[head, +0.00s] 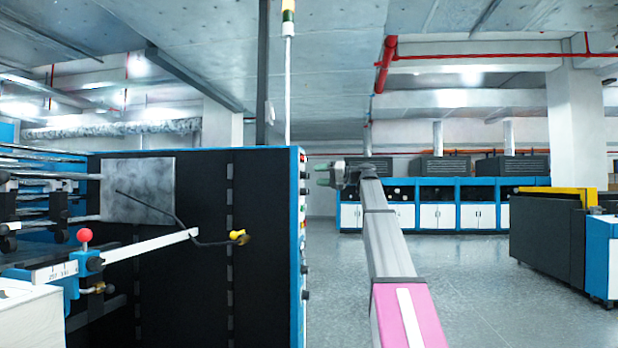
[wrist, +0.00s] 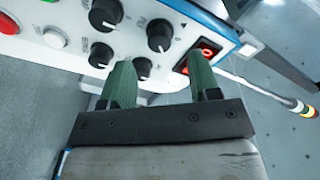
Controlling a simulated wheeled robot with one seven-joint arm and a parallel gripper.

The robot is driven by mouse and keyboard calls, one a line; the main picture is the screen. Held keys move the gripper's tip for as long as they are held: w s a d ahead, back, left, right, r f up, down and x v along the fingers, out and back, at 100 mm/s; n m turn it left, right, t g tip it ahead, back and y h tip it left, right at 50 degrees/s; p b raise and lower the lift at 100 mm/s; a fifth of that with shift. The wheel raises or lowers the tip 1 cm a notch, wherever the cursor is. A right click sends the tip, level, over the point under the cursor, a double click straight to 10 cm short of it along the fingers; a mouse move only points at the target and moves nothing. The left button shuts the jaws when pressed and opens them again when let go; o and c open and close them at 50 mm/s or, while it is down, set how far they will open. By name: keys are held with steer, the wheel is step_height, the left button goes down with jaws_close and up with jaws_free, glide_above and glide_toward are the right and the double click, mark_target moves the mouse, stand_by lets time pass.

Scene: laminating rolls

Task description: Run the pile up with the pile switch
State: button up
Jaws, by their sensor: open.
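The control panel (wrist: 131,38) fills the upper part of the wrist view, with several black knobs (wrist: 160,35), white buttons (wrist: 55,38), a red button (wrist: 8,24) and a red-lit rocker switch (wrist: 207,50) in a dark frame. Its small labels are too blurred to read, so I cannot tell which control is the pile switch. My gripper (wrist: 160,66) is open and empty, its two green fingers pointing at the panel below the knobs. The right finger is close to the rocker; contact cannot be told. In the head view my gripper (head: 325,174) is right of the panel edge (head: 303,215), seen edge-on.
The black and blue machine body (head: 265,190) stands at left. A white bar (head: 150,245), a red ball knob (head: 84,235) and a yellow-ended rod (head: 238,237) show there. A dark grey unit (head: 545,235) stands at right. Open floor (head: 470,275) lies between.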

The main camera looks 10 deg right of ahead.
mark_target(304, 175)
steer(key=shift+x, duration=2.45)
steer(key=c, duration=0.9)
